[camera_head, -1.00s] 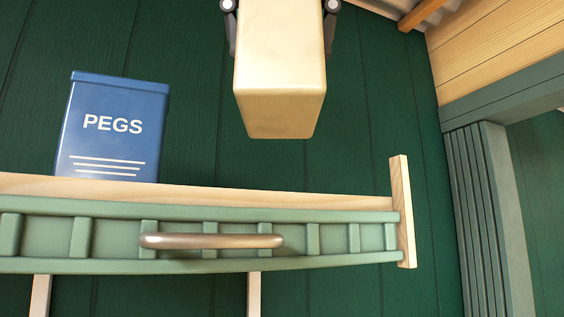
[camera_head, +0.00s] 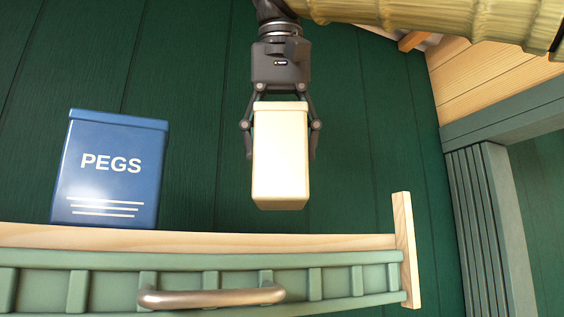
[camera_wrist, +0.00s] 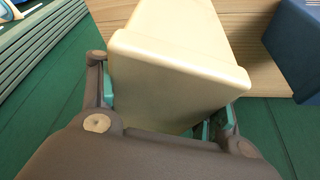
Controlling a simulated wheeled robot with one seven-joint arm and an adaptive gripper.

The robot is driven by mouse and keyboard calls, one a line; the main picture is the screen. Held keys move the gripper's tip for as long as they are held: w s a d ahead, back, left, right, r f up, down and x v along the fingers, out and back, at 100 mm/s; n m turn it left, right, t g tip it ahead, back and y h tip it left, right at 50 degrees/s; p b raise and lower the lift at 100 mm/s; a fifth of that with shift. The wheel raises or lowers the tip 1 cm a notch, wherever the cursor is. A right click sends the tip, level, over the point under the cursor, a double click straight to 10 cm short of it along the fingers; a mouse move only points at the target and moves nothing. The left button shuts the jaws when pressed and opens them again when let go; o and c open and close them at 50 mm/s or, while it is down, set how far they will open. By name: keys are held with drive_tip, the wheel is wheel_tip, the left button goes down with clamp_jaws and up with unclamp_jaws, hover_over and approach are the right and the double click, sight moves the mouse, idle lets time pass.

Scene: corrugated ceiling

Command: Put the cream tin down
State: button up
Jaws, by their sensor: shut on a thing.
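The cream tin (camera_head: 280,155) is upright between the fingers of my gripper (camera_head: 281,140), which is shut on its sides. In the head view its base is a little above the top of the wooden-topped green unit (camera_head: 300,243), with a gap of green wall showing between. In the wrist view the cream tin (camera_wrist: 175,70) fills the middle, with the fingers of my gripper (camera_wrist: 165,115) on either side of it. Its far end hides part of the wooden top (camera_wrist: 260,60).
A blue tin marked PEGS (camera_head: 110,170) stands on the wooden top to the left. It also shows at the right edge in the wrist view (camera_wrist: 300,45). A raised wooden end board (camera_head: 405,250) bounds the right end. A metal handle (camera_head: 212,298) is on the front.

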sight(281, 208)
drive_tip(key=shift+w+r, duration=0.1)
drive_tip(key=shift+w, duration=0.25)
wheel_tip(281, 208, down, 2)
drive_tip(key=shift+w+f+p, duration=0.1)
drive_tip(key=shift+w+p, duration=0.05)
drive_tip(key=shift+p, duration=0.55)
drive_tip(key=shift+d+f, duration=0.1)
drive_tip(key=shift+f, duration=0.6)
drive_tip(key=shift+f, duration=0.15)
drive_tip(key=o, duration=1.5)
